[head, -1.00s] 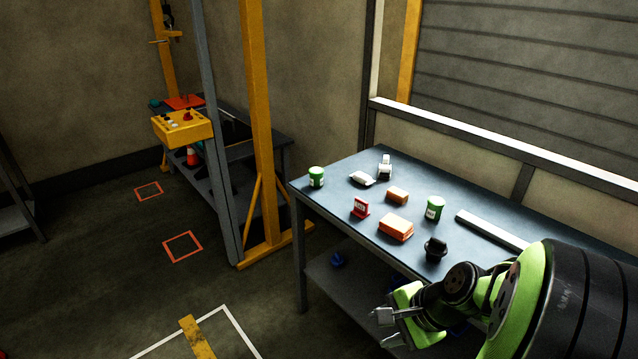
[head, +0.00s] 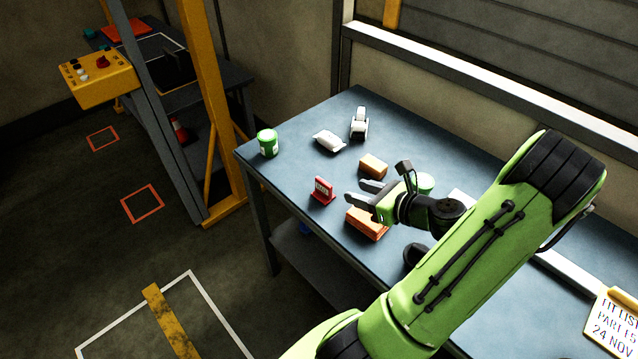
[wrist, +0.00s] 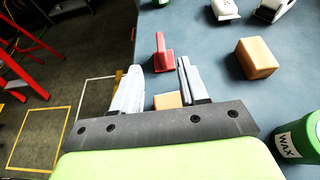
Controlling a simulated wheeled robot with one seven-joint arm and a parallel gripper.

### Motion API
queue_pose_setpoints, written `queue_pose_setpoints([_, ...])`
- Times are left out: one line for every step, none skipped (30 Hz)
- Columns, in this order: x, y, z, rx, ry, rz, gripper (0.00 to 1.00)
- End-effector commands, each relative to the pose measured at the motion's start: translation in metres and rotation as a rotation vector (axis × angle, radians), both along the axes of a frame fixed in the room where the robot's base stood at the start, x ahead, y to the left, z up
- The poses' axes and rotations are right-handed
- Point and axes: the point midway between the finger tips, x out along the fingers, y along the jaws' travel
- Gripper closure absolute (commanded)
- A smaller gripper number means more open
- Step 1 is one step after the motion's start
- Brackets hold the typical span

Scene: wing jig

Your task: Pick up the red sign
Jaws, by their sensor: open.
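The red sign (head: 321,191) stands upright on the blue-grey table (head: 295,150) near its left front edge, with white lettering on its face. In the wrist view the red sign (wrist: 163,54) is seen beyond the fingertips, roughly between them and near the right finger. My gripper (head: 363,192) is open and empty, to the right of the sign and apart from it. In the wrist view my gripper (wrist: 157,78) shows both fingers spread.
An orange box (head: 366,225) lies under my gripper, and a smaller orange block (head: 373,166) lies behind. A green can (head: 268,143), white packet (head: 329,141) and white dispenser (head: 360,124) stand farther back. A green wax can (wrist: 297,138) is at right in the wrist view.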

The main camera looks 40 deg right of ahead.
Motion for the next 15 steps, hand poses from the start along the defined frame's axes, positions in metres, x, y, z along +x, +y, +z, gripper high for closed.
queue_pose_setpoints([0.013,0.002,-0.008,-0.001,-0.002,0.009,0.56])
queue_pose_setpoints([0.02,0.003,-0.012,0.001,-0.001,0.009,0.56])
queue_pose_setpoints([0.03,0.004,-0.016,0.0,-0.001,0.01,0.56])
queue_pose_setpoints([0.037,0.004,-0.018,-0.001,-0.001,0.01,0.56])
queue_pose_setpoints([0.044,0.005,-0.021,-0.001,-0.001,0.01,0.56])
queue_pose_setpoints([0.052,0.006,-0.025,-0.001,0.0,0.009,0.56])
queue_pose_setpoints([0.057,0.006,-0.027,-0.002,0.0,0.009,0.56])
queue_pose_setpoints([0.062,0.006,-0.028,-0.002,0.0,0.007,0.56])
queue_pose_setpoints([0.067,0.007,-0.03,-0.002,0.001,0.008,0.56])
queue_pose_setpoints([0.069,0.006,-0.031,-0.003,0.001,0.007,0.56])
queue_pose_setpoints([0.072,0.006,-0.032,-0.003,0.001,0.006,0.56])
queue_pose_setpoints([0.076,0.007,-0.034,-0.002,0.001,0.006,0.56])
queue_pose_setpoints([0.08,0.008,-0.036,-0.001,0.0,0.007,0.56])
queue_pose_setpoints([0.085,0.008,-0.039,-0.002,-0.001,0.007,0.56])
queue_pose_setpoints([0.092,0.01,-0.044,-0.003,0.0,0.01,0.56])
